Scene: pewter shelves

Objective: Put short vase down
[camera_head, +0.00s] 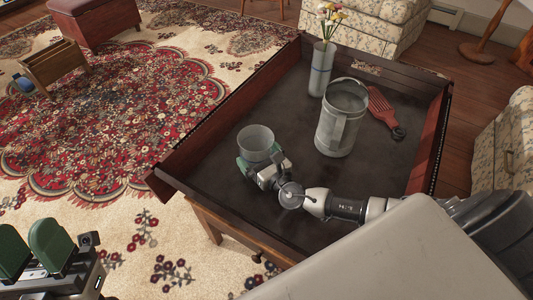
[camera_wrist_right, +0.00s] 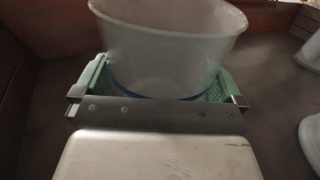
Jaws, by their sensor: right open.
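The short vase (camera_head: 256,142) is a pale grey, wide-mouthed vessel near the left side of the dark tray-topped table (camera_head: 216,175). It is upright; its base is hidden by my gripper, so I cannot tell whether it touches the surface. My right gripper (camera_head: 257,164) is open around its lower part, with green finger pads on either side. In the right wrist view the vase (camera_wrist_right: 165,45) shows a blue band low down, between the fingers (camera_wrist_right: 157,88). My left gripper (camera_head: 32,248) is at the lower left, away from the table, open and empty.
Raised wooden walls (camera_head: 240,98) edge the tabletop. Bare surface lies behind the short vase.

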